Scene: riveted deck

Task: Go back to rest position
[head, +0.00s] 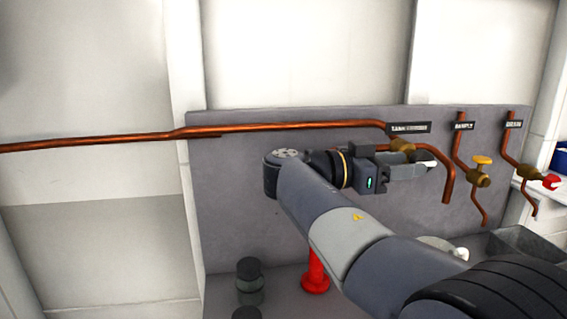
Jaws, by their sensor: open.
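My arm reaches in from the lower right, bends at mid-picture and points right, across the front of a grey panel (240,190). My gripper (430,166) is open, with its fingers pointing right. It is just below a brass valve (402,145) on the copper pipe, near the down-bent pipe end (448,185). Whether the gripper touches the valve or pipe cannot be told from this view.
Right of my gripper are a yellow-handled valve (482,161) and a red-handled valve (551,181) on copper pipes. A red post (316,275) and a dark cylinder (249,278) stand below my arm. A grey tray (525,243) is at lower right. The left floor side looks clear.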

